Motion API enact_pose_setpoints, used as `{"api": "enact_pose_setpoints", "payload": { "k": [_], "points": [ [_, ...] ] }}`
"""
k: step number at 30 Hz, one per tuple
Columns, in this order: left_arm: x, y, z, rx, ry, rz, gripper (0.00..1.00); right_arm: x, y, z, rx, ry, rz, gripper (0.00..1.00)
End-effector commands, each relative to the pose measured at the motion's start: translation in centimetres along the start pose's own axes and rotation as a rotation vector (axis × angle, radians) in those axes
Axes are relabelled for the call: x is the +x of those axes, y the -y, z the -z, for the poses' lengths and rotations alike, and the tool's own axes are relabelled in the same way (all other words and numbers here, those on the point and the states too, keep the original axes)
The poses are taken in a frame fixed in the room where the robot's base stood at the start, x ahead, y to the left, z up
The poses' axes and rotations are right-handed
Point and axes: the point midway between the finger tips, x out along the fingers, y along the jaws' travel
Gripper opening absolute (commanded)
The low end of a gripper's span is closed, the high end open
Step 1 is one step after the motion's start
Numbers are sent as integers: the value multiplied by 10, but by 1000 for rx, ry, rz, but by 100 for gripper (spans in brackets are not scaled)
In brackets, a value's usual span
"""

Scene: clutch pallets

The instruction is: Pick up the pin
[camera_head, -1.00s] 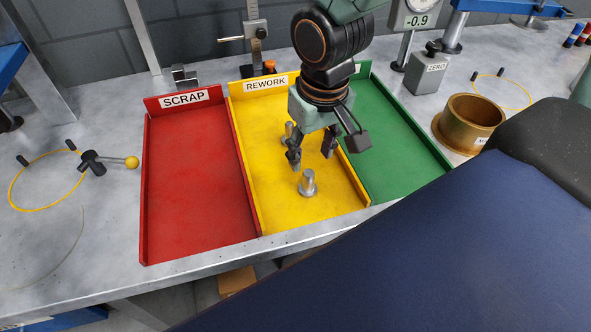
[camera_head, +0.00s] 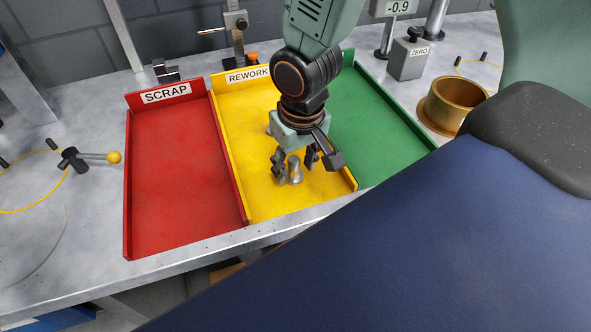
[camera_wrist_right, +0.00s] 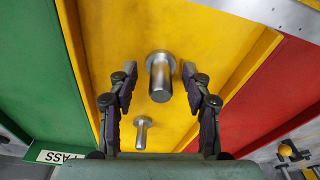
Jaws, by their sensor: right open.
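Two grey metal headed pins are in the yellow REWORK tray (camera_head: 258,205). The larger pin (camera_head: 296,174) stands near the tray's front end; in the right wrist view the larger pin (camera_wrist_right: 159,78) shows between my fingertips, apart from both. The smaller pin (camera_wrist_right: 142,132) is closer to the gripper's base in that view; in the head view my gripper mostly hides it. My right gripper (camera_head: 296,165) is open over the larger pin, pointing down, its fingers (camera_wrist_right: 159,70) on either side. My left gripper is not in view.
The red SCRAP tray (camera_head: 180,190) lies left of the yellow one, and a green tray (camera_head: 385,135) lies right. Low walls divide them. A brass ring (camera_head: 450,105) and a ZERO block (camera_head: 409,60) stand at the right. A yellow-knobbed lever (camera_head: 95,157) is at the left.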

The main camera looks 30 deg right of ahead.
Motion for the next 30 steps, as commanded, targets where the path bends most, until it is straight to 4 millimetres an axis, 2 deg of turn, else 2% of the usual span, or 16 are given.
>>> {"api": "enact_pose_setpoints", "payload": {
  "k": [2, 17, 30],
  "points": [
    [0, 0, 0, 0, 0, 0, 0, 0, 0, 1, 0, 0, 0, 44],
    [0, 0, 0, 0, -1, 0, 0, 0, 0, 1, 0, 0, 0, 2],
    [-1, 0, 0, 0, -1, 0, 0, -1, 0, 1, 0, -1, 0, 0]
  ]
}}
